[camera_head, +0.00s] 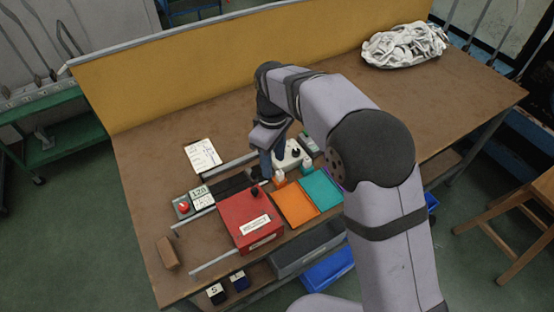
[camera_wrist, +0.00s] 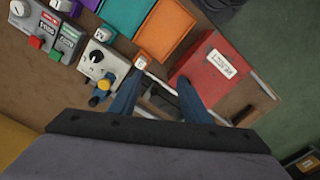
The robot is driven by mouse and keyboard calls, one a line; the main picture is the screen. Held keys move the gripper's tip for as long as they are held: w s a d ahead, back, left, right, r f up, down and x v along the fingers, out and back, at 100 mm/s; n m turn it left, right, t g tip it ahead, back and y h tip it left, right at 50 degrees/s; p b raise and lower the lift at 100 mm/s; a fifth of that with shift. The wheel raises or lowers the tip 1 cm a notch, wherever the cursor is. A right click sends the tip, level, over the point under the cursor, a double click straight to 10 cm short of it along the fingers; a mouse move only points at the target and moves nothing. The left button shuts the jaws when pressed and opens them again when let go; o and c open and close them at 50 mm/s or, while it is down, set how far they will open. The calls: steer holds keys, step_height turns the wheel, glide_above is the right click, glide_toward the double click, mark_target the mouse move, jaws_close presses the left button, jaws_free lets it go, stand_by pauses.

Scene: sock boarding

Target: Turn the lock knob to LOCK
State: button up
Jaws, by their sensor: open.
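My gripper (camera_wrist: 158,95) is open, its two blue fingers apart, with no held object visible between them. In the head view my gripper (camera_head: 266,165) hangs over the middle of the bench, behind the red box. A pale control box (camera_wrist: 112,68) with a round black knob (camera_wrist: 96,56) lies left of the fingers in the wrist view. The knob (camera_head: 296,153) also shows in the head view, right of my gripper. I cannot read which knob is marked LOCK.
An orange tray (camera_head: 296,207) and a teal tray (camera_head: 321,190) lie right of the red box. A panel with a red button (camera_head: 183,208) stands left. A brown block (camera_head: 167,253) sits near the left edge. White cloth (camera_head: 405,45) is piled at back right.

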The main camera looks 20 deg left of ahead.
steer(key=shift+d, duration=0.5)
steer(key=n, duration=1.1)
glide_above(183, 205)
step_height(183, 205, down, 4)
steer(key=shift+s+f+p, duration=0.1)
steer(key=shift+f+p, duration=0.05)
steer(key=shift+p, duration=0.2)
steer(key=shift+d+f+p, duration=0.1)
steer(key=shift+f+p, duration=0.9)
steer(key=shift+f, duration=2.6)
steer(key=c, duration=1)
steer(key=shift+f, duration=0.1)
steer(key=shift+c, duration=0.2)
